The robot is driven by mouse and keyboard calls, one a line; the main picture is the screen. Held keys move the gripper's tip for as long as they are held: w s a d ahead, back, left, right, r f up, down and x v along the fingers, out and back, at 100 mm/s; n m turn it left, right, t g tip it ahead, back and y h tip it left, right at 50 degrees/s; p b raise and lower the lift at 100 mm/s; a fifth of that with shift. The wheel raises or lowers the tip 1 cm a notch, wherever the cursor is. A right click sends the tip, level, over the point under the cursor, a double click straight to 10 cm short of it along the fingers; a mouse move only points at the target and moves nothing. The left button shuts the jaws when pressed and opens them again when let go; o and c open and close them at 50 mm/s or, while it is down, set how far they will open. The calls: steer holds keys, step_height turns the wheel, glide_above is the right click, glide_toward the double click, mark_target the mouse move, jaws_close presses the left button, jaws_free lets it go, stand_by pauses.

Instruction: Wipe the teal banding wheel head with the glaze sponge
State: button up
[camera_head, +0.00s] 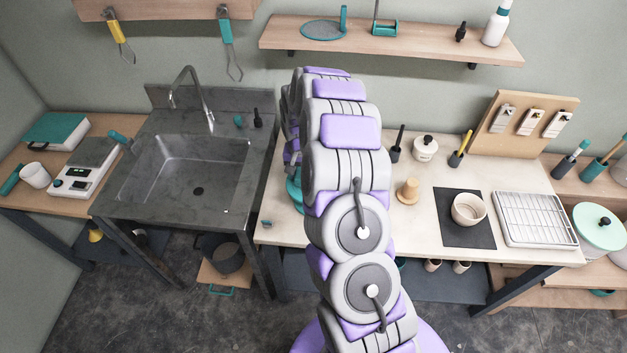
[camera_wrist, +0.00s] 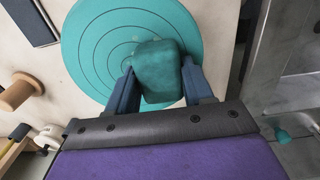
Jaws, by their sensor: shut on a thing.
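The teal banding wheel head (camera_wrist: 90,48) is a round disc with dark concentric rings, filling the upper middle of the wrist view. In the head view only a small teal edge of it (camera_head: 294,192) shows, because my arm hides the rest. My gripper (camera_wrist: 158,82) is shut on the glaze sponge (camera_wrist: 156,66), a dark green block between the two fingers. The sponge lies over the right part of the disc in the wrist view. I cannot tell whether it touches the disc. My gripper is hidden behind my arm in the head view.
The pale worktable (camera_head: 350,239) also bears a wooden stamp-like piece (camera_head: 408,191), a bowl (camera_head: 468,209) on a dark mat (camera_head: 465,238) and a wire rack (camera_head: 535,219). A grey sink (camera_head: 185,165) stands left of the table. A wall shelf (camera_head: 400,45) hangs above.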

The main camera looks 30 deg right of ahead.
stand_by(0.3)
steer(key=shift+s+d, duration=0.6)
steer(key=shift+d, duration=0.15)
steer(key=shift+s+d, duration=0.55)
steer(key=shift+d, duration=0.2)
steer(key=shift+d+r+p, duration=0.1)
steer(key=shift+r+p, duration=0.35)
steer(key=shift+r, duration=0.3)
steer(key=shift+w, duration=0.1)
